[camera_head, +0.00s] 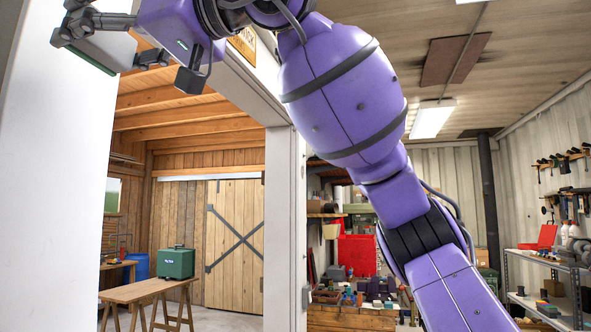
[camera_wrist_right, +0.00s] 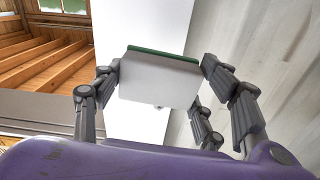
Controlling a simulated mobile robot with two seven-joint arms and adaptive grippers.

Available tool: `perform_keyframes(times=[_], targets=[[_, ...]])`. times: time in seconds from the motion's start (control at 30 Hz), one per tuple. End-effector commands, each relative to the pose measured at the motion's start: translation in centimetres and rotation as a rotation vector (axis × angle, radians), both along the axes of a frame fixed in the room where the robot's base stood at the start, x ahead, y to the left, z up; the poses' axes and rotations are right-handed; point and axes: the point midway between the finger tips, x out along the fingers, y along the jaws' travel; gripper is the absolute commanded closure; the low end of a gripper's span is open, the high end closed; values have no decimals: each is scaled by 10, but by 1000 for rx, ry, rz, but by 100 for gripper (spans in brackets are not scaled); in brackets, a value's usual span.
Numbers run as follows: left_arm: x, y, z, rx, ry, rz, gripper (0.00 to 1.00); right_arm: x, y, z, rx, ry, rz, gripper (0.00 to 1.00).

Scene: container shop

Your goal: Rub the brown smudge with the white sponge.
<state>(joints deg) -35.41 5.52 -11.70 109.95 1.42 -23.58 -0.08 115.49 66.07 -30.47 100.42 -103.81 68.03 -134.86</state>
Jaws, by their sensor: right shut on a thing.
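My right gripper (camera_head: 98,48) is at the upper left of the head view, raised beside a tall white panel (camera_head: 50,190). It is shut on the white sponge (camera_head: 108,52), which has a thin green layer along one side. In the right wrist view the sponge (camera_wrist_right: 158,88) sits between the fingers, with its green edge towards the top and the white panel (camera_wrist_right: 130,25) behind it. I cannot tell whether the sponge touches the panel. I see no brown smudge in either view; the sponge and gripper hide part of the panel. My left gripper is not in view.
A doorway right of the panel opens onto a wooden room with a workbench (camera_head: 150,290) carrying a green box (camera_head: 176,263). On the right are metal shelves (camera_head: 545,262) and a cluttered bench (camera_head: 350,318) with a red toolbox (camera_head: 357,255).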

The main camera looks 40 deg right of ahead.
Motion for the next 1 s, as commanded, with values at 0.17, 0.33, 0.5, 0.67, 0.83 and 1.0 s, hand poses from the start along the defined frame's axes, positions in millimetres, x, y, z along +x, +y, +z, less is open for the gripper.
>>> perform_keyframes(times=[0.17,0.33,0.5,0.67,0.83,1.0], targets=[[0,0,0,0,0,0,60,0,1,0,0,0,0,55],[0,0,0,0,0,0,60,11,8,0,0,1,1,55],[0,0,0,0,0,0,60,33,25,-1,1,3,3,55],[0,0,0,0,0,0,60,54,40,0,0,3,1,55],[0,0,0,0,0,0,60,68,50,0,1,0,2,55],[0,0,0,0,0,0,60,73,53,0,1,-1,-1,55]])
